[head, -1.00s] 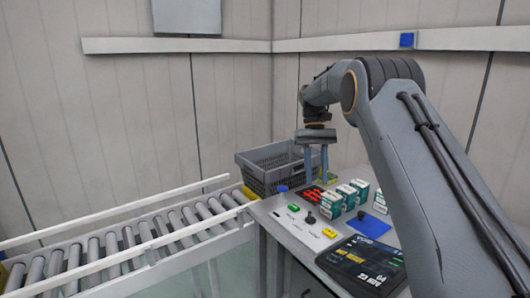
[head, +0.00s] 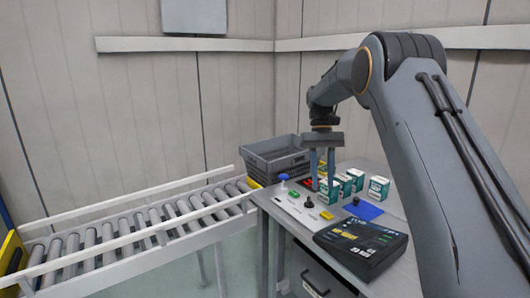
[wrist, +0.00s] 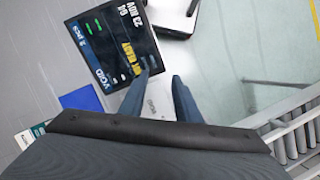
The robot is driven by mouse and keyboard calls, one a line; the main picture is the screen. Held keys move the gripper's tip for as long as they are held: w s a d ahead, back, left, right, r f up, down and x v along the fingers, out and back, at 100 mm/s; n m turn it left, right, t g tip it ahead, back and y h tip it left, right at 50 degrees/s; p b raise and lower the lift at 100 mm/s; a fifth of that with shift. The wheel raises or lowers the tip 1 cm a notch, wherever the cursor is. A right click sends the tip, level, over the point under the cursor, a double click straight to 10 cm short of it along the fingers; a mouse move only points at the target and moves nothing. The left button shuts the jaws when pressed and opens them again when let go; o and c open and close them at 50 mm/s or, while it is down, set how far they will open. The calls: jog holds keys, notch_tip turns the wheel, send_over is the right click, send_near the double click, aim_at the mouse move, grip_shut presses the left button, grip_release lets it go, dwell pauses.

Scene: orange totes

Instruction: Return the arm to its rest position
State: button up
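My gripper (head: 322,186) hangs from my bent arm with its fingers pointing down over the table. Its two fingers are apart with nothing between them. In the head view they overlap the red patch and the left white-and-green box; I cannot tell their exact height. In the wrist view the open fingers (wrist: 160,85) show above the grey tabletop, with the dark display panel beyond them.
The grey table (head: 275,208) holds several white-and-green boxes (head: 378,188), a blue pad (head: 364,210), a dark display panel (head: 360,246) and coloured buttons (head: 293,195). A grey basket (head: 282,166) stands behind. A roller conveyor (head: 140,226) runs left.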

jog(key=s+f+t+b, duration=0.1)
jog(key=s+f+b, duration=0.2)
jog(key=s+f, duration=0.3)
jog(key=s+d+f+t+b, duration=0.1)
jog(key=s+f, duration=0.5)
jog(key=s, duration=0.9)
jog(key=s+f+t+b, duration=0.2)
jog(key=s+f+b, duration=0.2)
jog(key=s, duration=0.7)
notch_tip(320, 180, down, 2)
jog(key=shift+d+f+m+b, duration=0.1)
jog(key=shift+d+m+b, duration=0.1)
jog(key=shift+m+b, duration=0.2)
